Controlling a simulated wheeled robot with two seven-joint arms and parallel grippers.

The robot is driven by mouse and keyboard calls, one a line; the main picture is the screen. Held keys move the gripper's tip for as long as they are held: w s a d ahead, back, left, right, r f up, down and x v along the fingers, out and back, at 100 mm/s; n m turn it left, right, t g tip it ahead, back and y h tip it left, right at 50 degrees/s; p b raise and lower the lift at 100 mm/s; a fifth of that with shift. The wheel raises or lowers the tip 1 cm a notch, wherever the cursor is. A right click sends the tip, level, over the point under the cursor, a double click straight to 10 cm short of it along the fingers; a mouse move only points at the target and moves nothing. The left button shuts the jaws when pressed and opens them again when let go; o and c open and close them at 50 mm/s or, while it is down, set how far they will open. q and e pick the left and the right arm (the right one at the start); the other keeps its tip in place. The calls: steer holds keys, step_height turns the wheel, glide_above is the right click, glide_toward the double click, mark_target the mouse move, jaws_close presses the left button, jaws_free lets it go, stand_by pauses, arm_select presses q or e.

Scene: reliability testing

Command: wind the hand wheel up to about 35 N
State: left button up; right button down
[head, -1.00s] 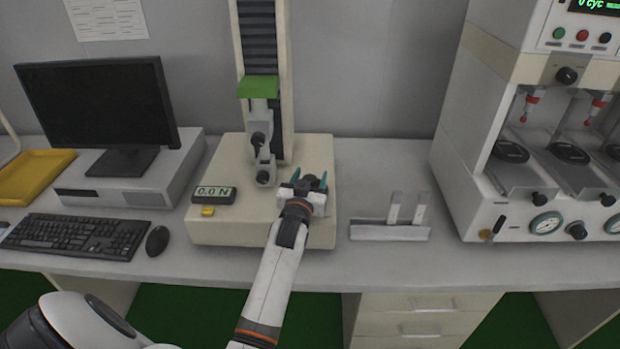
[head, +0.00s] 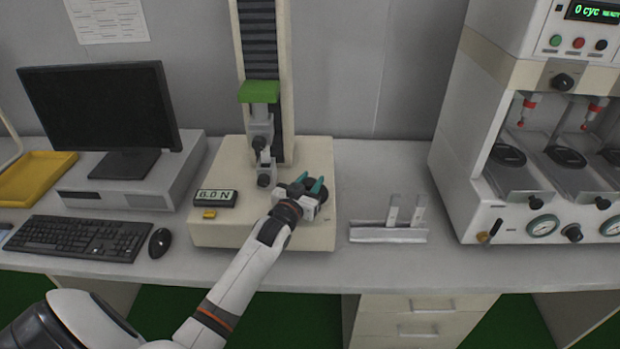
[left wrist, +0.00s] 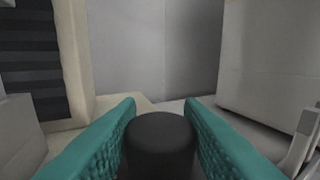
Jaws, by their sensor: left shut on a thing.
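The tester's dark hand wheel (head: 321,187) sits on the right of its beige base (head: 262,236). My left gripper (head: 306,186) is on it with teal fingers. In the left wrist view the fingers (left wrist: 160,125) are on both sides of a black round knob (left wrist: 160,135) and shut on it. The small display (head: 216,197) on the base reads 6.0 N. The green crosshead (head: 259,91) is on the column, with grey grips (head: 262,150) below it. The gripper hides part of the wheel. My right gripper is not in view.
A grey rack with upright strips (head: 390,232) stands right of the base. A large test machine (head: 470,150) is farther right. A monitor (head: 100,110), keyboard (head: 80,238), mouse (head: 160,242) and yellow tray (head: 38,178) are at left.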

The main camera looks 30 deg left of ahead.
arm_select(q)
steer(key=m+h, duration=0.2)
steer(key=h, duration=0.1)
steer(key=shift+a+f, duration=0.1)
steer(key=shift+m+h+b, duration=0.55)
steer(key=shift+m+h, duration=0.05)
steer(key=shift+h, duration=0.8)
steer(key=o, duration=1)
steer(key=s, duration=0.4)
steer(key=s+a, duration=0.1)
steer(key=s, duration=0.3)
steer(key=s+b, duration=0.1)
steer(key=s, duration=0.3)
steer(key=shift+a, duration=0.4)
